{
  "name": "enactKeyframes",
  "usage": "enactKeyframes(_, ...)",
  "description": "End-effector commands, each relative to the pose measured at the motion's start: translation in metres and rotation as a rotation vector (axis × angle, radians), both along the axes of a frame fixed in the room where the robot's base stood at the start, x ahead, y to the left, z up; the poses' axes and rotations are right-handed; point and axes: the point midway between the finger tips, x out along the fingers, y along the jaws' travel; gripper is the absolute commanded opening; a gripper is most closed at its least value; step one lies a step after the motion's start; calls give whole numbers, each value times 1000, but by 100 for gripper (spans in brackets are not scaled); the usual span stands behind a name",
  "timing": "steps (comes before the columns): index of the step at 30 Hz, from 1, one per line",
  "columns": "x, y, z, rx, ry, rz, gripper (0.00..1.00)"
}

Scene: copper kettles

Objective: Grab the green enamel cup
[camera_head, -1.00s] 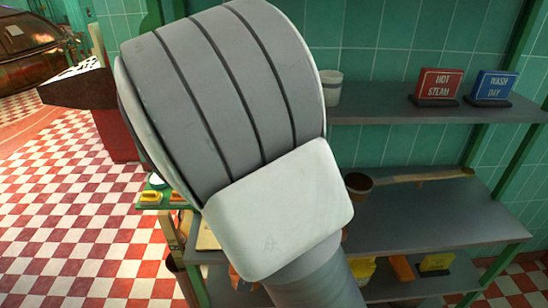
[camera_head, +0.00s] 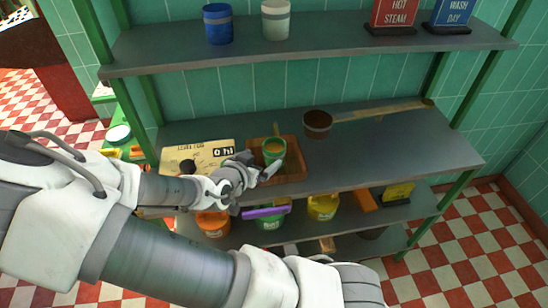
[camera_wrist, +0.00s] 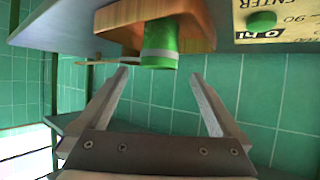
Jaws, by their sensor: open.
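The green enamel cup (camera_head: 273,149) stands in a brown wooden tray (camera_head: 291,172) on the middle shelf. It has a pale band, and its inside looks orange-brown. In the wrist view the cup (camera_wrist: 160,45) appears upside down, centred just beyond my fingertips. My gripper (camera_head: 263,166) is at the shelf's front edge, on the near side of the cup. In the wrist view my gripper (camera_wrist: 160,75) has its fingers spread wide with nothing between them. The exact gap to the cup is hard to tell.
A panel with lettering (camera_head: 185,158) lies left of the tray. A dark brown pot (camera_head: 317,123) stands behind right. The upper shelf (camera_head: 330,46) holds a blue cup (camera_head: 218,24) and a white cup (camera_head: 275,20). Below are an orange bucket (camera_head: 212,223) and a yellow one (camera_head: 322,207).

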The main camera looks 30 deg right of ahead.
Motion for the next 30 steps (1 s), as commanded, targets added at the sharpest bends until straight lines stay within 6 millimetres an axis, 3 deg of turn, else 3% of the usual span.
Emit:
enactKeyframes(13,35,-44,-32,0,1,-3,100)
enactKeyframes(23,48,-58,-41,2,1,0,100)
enactKeyframes(30,65,-80,-53,0,1,-2,100)
